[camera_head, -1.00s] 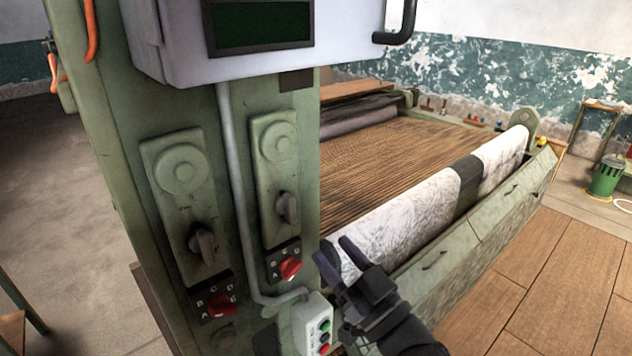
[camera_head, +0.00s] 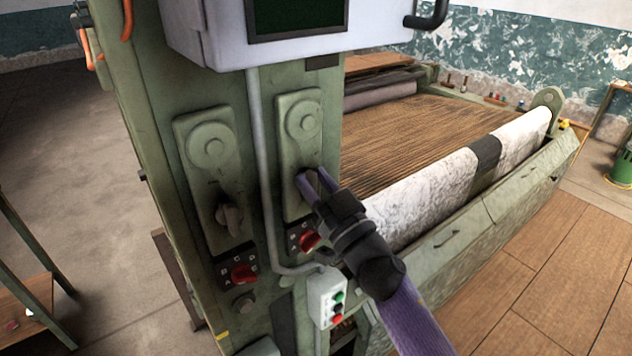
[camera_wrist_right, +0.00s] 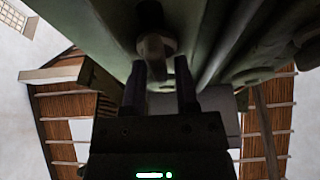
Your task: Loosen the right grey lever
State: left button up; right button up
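The right grey lever (camera_wrist_right: 152,47) shows in the right wrist view, just beyond the fingertips of my right gripper (camera_wrist_right: 168,75). The fingers are apart and the space between them looks empty. In the head view my right gripper (camera_head: 316,180) reaches the right green panel (camera_head: 299,140) from the lower right, and its fingers cover most of that lever. I cannot tell whether a finger touches it. The left grey lever (camera_head: 229,217) stands on the left panel (camera_head: 212,180). My left gripper is not in view.
A red knob (camera_head: 309,242) sits below the right panel, and another red knob (camera_head: 243,273) below the left. A grey conduit (camera_head: 262,170) runs between the panels to a button box (camera_head: 327,297). A white cabinet (camera_head: 205,40) overhangs above. The fabric roll (camera_head: 430,200) lies to the right.

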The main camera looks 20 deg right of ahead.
grip_shut()
jog(key=shift+s, duration=0.1)
jog(key=shift+f, duration=0.15)
jog(key=shift+n, duration=0.4)
jog(key=n+g+y+p, duration=0.1)
jog(key=n+g, duration=0.1)
jog(key=n, duration=0.3)
jog(key=n+g+y+p, duration=0.1)
jog(key=n+g+y, duration=0.1)
jog(key=n, duration=0.3)
jog(key=n+g+y+p, duration=0.1)
jog(key=n+y, duration=0.1)
jog(key=n, duration=0.3)
jog(key=shift+s+a+f+n+g, duration=0.2)
jog(key=shift+a+f+n+g, duration=0.1)
jog(key=shift+a+g, duration=0.1)
